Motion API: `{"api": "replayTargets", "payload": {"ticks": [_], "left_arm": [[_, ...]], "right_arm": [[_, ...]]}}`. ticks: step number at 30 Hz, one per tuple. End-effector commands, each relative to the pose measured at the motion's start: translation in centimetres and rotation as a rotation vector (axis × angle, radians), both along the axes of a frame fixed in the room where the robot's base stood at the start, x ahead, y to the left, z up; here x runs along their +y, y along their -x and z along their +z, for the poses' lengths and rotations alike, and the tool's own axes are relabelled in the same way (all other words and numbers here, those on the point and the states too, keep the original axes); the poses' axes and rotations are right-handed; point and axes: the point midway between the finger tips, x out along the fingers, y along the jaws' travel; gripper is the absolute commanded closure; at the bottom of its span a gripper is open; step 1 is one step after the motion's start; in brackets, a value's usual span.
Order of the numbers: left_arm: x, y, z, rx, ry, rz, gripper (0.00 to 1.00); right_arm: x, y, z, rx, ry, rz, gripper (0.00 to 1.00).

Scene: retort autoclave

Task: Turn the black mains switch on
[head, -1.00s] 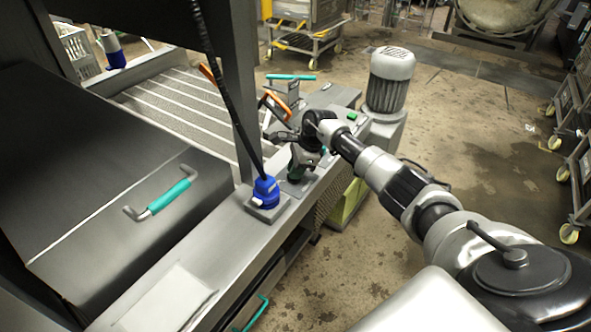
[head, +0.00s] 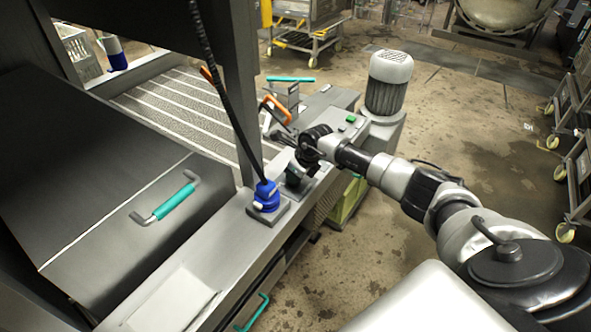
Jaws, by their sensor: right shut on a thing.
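The black mains switch (head: 293,178) is a small dark knob on the grey plate of the machine's ledge, just right of the blue plug. My right gripper (head: 297,168) reaches in from the right and is shut on it. The gripper and wrist hide most of the switch, so its exact setting cannot be told. My left gripper is not in view.
A blue plug (head: 266,196) with a black cable stands beside the switch. An orange handle (head: 277,107) and a grey motor (head: 388,82) are farther back.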

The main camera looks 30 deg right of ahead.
Motion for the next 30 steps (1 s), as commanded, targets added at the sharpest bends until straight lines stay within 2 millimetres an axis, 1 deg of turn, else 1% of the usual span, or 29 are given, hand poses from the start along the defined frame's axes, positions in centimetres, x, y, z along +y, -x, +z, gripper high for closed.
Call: {"api": "replayTargets", "payload": {"ticks": [1,3,12,21,30], "left_arm": [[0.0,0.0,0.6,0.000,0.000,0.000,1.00],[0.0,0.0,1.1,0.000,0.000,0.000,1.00],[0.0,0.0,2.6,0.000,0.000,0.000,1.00],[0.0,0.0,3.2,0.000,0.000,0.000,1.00],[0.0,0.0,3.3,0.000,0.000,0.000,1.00]], "right_arm": [[0.3,0.3,-0.2,0.011,0.000,-0.036,1.00],[0.4,0.3,-0.2,0.012,0.000,-0.103,1.00],[0.5,0.3,-0.3,0.012,0.000,-0.387,1.00],[0.5,0.3,-0.5,0.011,0.001,-0.636,1.00],[0.6,0.3,-0.6,0.013,0.001,-0.791,1.00]]}}
